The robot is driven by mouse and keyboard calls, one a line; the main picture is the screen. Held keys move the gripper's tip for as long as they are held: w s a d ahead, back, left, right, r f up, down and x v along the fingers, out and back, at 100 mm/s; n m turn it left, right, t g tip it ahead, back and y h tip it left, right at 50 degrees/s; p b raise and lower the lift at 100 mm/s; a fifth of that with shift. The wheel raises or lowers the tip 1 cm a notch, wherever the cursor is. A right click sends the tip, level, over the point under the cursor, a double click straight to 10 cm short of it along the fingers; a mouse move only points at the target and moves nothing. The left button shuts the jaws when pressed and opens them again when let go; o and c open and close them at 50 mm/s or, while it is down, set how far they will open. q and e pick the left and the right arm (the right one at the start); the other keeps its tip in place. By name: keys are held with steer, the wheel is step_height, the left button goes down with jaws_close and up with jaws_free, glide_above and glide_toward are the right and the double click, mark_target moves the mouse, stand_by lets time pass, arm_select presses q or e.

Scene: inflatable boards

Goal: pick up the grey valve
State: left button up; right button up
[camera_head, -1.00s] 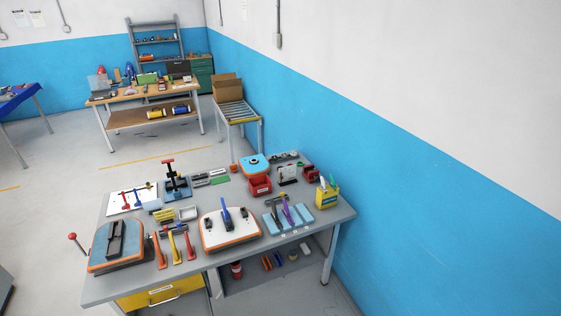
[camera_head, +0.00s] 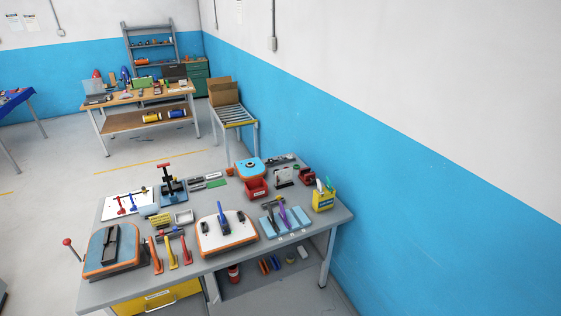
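I cannot pick out the grey valve for certain. The grey workbench (camera_head: 190,274) in the foreground carries several boards and tools. A small blue board with an orange edge (camera_head: 241,170) lies at its back and has a dark round fitting (camera_head: 249,162) on top. A white board with an orange edge (camera_head: 240,236) lies at the middle front, with a blue handled tool (camera_head: 222,219) and small dark parts on it. A larger blue board with an orange edge (camera_head: 95,263) lies at the left, under a dark grey block (camera_head: 111,244). Neither of my grippers is in view.
Red and yellow handled tools (camera_head: 172,254) lie between the front boards. A red bin (camera_head: 256,189) and a yellow container (camera_head: 322,200) stand on the right.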

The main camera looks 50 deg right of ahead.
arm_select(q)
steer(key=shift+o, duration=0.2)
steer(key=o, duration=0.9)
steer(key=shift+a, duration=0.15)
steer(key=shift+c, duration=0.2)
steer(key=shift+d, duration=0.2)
